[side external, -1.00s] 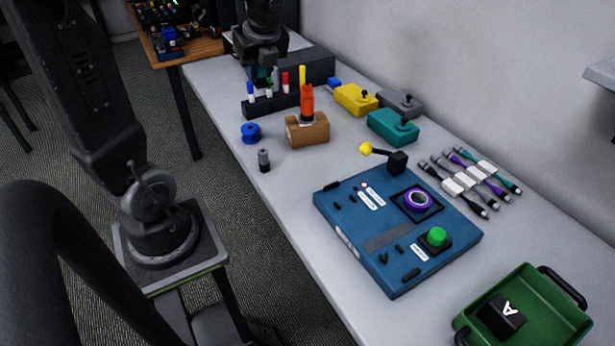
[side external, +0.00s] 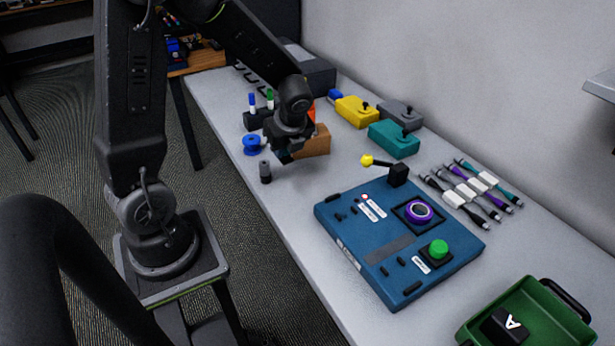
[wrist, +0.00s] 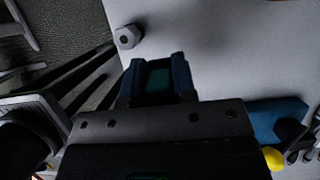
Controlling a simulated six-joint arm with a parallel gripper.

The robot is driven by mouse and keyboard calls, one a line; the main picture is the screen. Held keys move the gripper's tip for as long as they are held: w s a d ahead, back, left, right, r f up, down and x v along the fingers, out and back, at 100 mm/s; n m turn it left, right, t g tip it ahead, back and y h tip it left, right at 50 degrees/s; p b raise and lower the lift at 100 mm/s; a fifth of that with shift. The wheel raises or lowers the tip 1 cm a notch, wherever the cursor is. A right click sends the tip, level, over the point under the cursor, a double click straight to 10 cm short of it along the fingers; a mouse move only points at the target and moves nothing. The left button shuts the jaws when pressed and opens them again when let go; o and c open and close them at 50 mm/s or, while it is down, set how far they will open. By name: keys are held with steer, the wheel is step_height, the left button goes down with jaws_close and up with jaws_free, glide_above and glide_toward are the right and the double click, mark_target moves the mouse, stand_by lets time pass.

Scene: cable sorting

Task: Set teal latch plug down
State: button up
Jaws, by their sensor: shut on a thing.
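The wooden block (side external: 316,141) is just behind. A blue panel (side external: 345,224) with a yellow-knobbed lever lies to the right. Bare table (side external: 310,180) lies between gripper and panel.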

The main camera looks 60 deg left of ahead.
steer(key=w+d+f, duration=0.3)
steer(key=d, duration=0.1)
steer(key=shift+w+f, duration=0.3)
steer(key=shift+w, duration=0.1)
steer(key=shift+f, duration=1.85)
steer(key=shift+f, duration=0.15)
steer(key=o, duration=0.9)
